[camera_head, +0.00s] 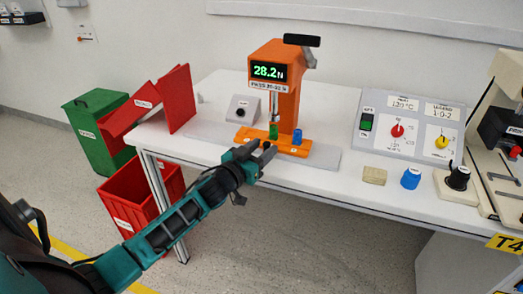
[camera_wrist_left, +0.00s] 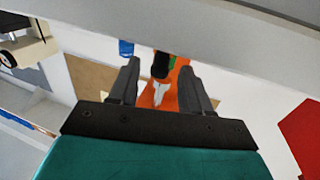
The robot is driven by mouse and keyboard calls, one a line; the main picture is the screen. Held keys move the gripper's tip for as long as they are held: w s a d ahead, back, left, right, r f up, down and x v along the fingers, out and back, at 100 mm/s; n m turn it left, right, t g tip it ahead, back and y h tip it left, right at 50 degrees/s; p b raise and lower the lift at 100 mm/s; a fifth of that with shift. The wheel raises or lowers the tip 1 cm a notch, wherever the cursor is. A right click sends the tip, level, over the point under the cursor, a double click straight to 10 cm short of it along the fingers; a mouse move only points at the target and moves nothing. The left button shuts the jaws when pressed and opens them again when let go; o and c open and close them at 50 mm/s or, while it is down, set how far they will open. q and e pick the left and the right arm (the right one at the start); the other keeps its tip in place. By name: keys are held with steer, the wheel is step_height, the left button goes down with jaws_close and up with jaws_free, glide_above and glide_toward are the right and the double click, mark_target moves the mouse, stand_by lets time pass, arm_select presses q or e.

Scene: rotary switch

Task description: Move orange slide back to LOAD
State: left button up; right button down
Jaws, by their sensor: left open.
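The orange slide (camera_head: 296,152) is a flat plate at the foot of an orange press (camera_head: 275,80) whose display reads 28.2 N. A green piece (camera_head: 273,132) and a blue piece (camera_head: 297,136) stand on it. My left gripper (camera_head: 259,147) is at the slide's front edge, below the green piece. In the left wrist view the left gripper (camera_wrist_left: 160,75) is open, with part of the orange slide (camera_wrist_left: 150,95) showing between its fingers. I cannot tell whether it touches the slide. The LOAD marking is not readable. My right gripper is not in view.
A grey control box (camera_head: 410,128) with red and yellow knobs stands to the right. A tan block (camera_head: 374,176), a blue knob (camera_head: 411,178) and a black knob (camera_head: 458,178) are near the front edge. Red bins and a green bin (camera_head: 100,120) are at left.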

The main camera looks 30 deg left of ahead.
arm_select(q)
steer(key=shift+c, duration=0.5)
jaws_close()
